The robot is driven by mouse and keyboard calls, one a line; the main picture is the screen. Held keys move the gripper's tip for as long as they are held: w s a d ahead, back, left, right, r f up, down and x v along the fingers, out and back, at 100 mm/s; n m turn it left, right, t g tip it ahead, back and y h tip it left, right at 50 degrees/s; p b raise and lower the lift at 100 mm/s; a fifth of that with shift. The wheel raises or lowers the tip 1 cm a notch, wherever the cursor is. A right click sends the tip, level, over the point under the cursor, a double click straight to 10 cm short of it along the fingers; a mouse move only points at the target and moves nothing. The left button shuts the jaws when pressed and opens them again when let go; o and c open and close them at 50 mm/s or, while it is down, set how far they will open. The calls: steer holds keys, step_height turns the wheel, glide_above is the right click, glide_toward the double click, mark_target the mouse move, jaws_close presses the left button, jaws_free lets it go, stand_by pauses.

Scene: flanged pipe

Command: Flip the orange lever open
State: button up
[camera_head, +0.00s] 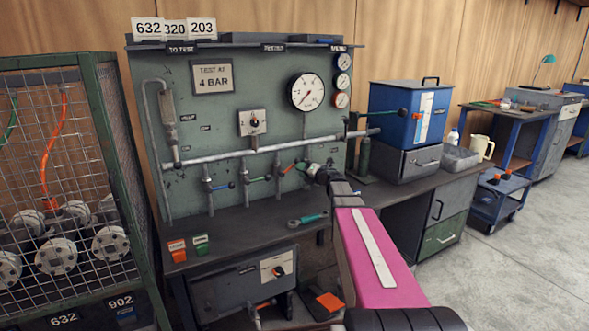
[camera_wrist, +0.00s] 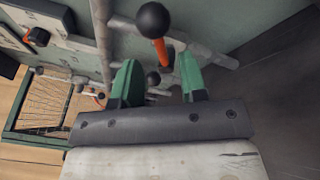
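The orange lever (camera_wrist: 160,50) shows in the wrist view with a black ball (camera_wrist: 153,20) on its end. It stands by the grey pipe, just ahead of my fingertips and roughly in line with the gap between them. My gripper (camera_wrist: 158,66) is open, with its two green fingers apart. A second dark ball (camera_wrist: 153,78) shows between the fingers; I cannot tell its depth. In the head view my gripper (camera_head: 318,172) is at the right part of the bench's pipework, beside a red-orange lever (camera_head: 288,168). My gripper partly hides the pipework there, and contact cannot be told.
The green panel (camera_head: 215,130) stands close behind the pipe (camera_head: 260,150). A blue lever (camera_head: 224,186) and a green lever (camera_head: 258,179) are to the left. A wrench (camera_head: 307,219) lies on the bench. A wire cage (camera_head: 60,170) stands left; open floor (camera_head: 530,230) is at right.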

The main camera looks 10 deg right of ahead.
steer(key=shift+x, duration=2.5)
jaws_close()
